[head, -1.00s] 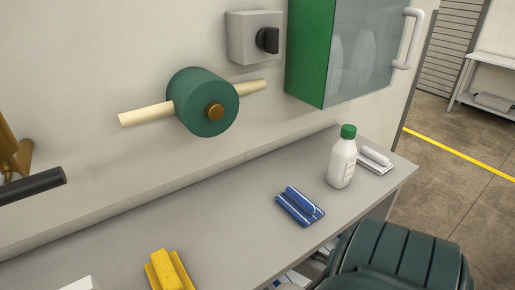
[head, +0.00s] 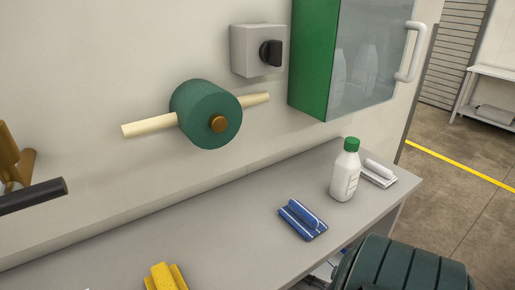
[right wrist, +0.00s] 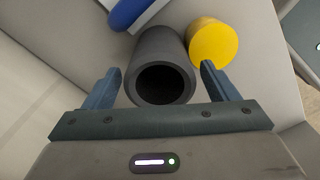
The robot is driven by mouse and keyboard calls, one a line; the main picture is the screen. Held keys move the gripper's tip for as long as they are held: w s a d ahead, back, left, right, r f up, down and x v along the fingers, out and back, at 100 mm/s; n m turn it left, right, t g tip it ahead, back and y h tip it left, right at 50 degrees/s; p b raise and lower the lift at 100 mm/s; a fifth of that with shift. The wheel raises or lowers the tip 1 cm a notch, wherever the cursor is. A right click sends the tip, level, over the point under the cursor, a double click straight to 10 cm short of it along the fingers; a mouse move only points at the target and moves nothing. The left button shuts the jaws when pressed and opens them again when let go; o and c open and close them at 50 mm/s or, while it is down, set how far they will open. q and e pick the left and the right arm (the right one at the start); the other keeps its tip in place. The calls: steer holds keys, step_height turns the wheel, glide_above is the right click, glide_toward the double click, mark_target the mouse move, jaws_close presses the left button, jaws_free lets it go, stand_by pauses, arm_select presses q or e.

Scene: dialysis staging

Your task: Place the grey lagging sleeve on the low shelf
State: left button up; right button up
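The grey lagging sleeve appears to be the dark grey hollow cylinder (right wrist: 160,62) in the right wrist view, its open end facing the camera. My right gripper (right wrist: 158,80) is open, with one finger on each side of the cylinder and visible gaps between. The head view shows neither the sleeve nor either gripper. A pale shelf unit (head: 494,74) stands far off at the right of the head view, with a lower level (head: 484,114) carrying a grey object. I cannot tell whether this is the low shelf.
A yellow cylinder (right wrist: 212,43) is close by the right finger, and a blue object (right wrist: 128,12) lies beyond the sleeve. The grey bench (head: 225,232) holds a white bottle (head: 345,172), a blue item (head: 302,219) and a yellow item (head: 165,277). A dark green ribbed object (head: 400,266) is in front.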

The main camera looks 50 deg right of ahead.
arm_select(q)
steer(key=shift+s+a+f+p, duration=0.1)
steer(key=shift+s+f+p, duration=0.15)
steer(key=shift+f, duration=0.4)
steer(key=shift+s+a+f+p, duration=0.15)
steer(key=shift+s+f, duration=0.2)
steer(key=shift+f, duration=0.25)
arm_select(e)
step_height(320, 180, up, 8)
arm_select(q)
steer(key=shift+w+r, duration=0.2)
arm_select(e)
steer(key=shift+f, duration=0.1)
arm_select(q)
steer(key=shift+d, duration=0.1)
